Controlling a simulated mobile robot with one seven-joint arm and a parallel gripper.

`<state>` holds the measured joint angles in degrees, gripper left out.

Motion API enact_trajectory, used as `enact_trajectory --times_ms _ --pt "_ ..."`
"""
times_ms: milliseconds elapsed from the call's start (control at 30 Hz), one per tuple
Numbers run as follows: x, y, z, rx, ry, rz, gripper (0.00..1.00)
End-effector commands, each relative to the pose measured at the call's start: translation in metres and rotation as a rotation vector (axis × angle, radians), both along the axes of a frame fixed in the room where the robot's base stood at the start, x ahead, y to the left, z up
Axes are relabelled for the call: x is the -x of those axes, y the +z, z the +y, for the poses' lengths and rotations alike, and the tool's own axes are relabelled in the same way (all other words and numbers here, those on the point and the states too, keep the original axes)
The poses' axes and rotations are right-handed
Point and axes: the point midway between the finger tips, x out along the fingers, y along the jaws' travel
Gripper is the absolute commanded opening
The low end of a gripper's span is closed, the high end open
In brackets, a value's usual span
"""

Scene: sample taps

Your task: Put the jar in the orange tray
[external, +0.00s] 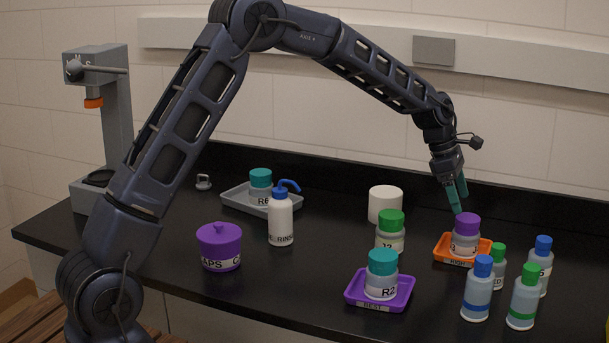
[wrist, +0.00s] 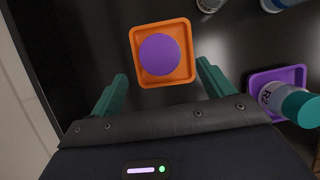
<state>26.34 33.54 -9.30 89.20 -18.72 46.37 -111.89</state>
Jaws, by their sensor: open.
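A jar with a purple lid (external: 467,222) and a white label stands upright in the orange tray (external: 441,250), at the right of the counter. In the wrist view I look down on its round purple lid (wrist: 160,55), inside the square orange tray (wrist: 188,68). My gripper (external: 460,207) is open, with teal fingers, just above and behind the jar. In the wrist view the two fingertips (wrist: 162,72) are spread wide, with the tray between and beyond them. Nothing is between the fingers, and they appear clear of the lid.
A purple tray (external: 350,295) holds a teal-lidded jar (external: 381,285). A green-lidded jar (external: 390,238) and white container (external: 384,206) stand left of the orange tray. Several bottles (external: 523,297) crowd its right. A purple pot (external: 219,247), rinse bottle (external: 281,222) and grey tray (external: 238,199) stand further left.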

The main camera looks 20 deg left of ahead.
Motion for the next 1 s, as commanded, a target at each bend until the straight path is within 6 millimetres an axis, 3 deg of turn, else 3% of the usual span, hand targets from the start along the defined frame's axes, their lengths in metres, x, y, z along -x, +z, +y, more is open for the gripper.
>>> enact_trajectory --times_ms 367,467,667,1000 --pt "0.002 0.034 0.021 -0.005 -0.026 -0.024 0.8" --pt "0.008 0.054 0.045 -0.017 -0.076 -0.066 0.8" --pt "0.03 0.103 0.114 -0.062 -0.23 -0.184 0.8" --pt "0.088 0.166 0.227 -0.167 -0.495 -0.357 0.8"
